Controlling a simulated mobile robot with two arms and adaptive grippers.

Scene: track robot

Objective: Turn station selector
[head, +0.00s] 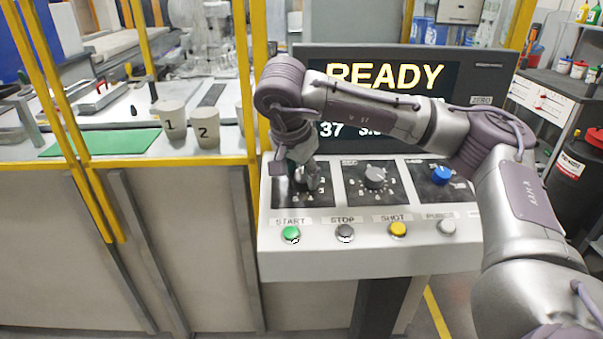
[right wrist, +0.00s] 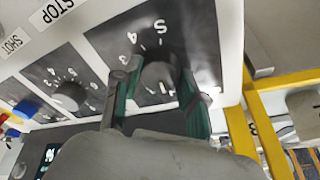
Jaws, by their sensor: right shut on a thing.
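The station selector is the leftmost dial on the sloped console. Its dark plate (head: 325,199) shows around my right gripper (head: 306,178), which hides most of the knob in the head view. In the right wrist view the grey round knob (right wrist: 157,73) sits between the two green-lined fingers of my right gripper (right wrist: 160,84), with white numbers around it. The gripper is shut on the knob from above. The knob's pointer direction cannot be told. My left gripper is not in view.
A second grey dial (head: 375,177) and a blue knob (head: 441,175) sit to the right. Below are green (head: 291,233), grey (head: 345,233), yellow (head: 398,229) and white (head: 447,227) buttons. A display (head: 385,76) reading READY stands behind. Yellow-framed fencing (head: 150,162) is left.

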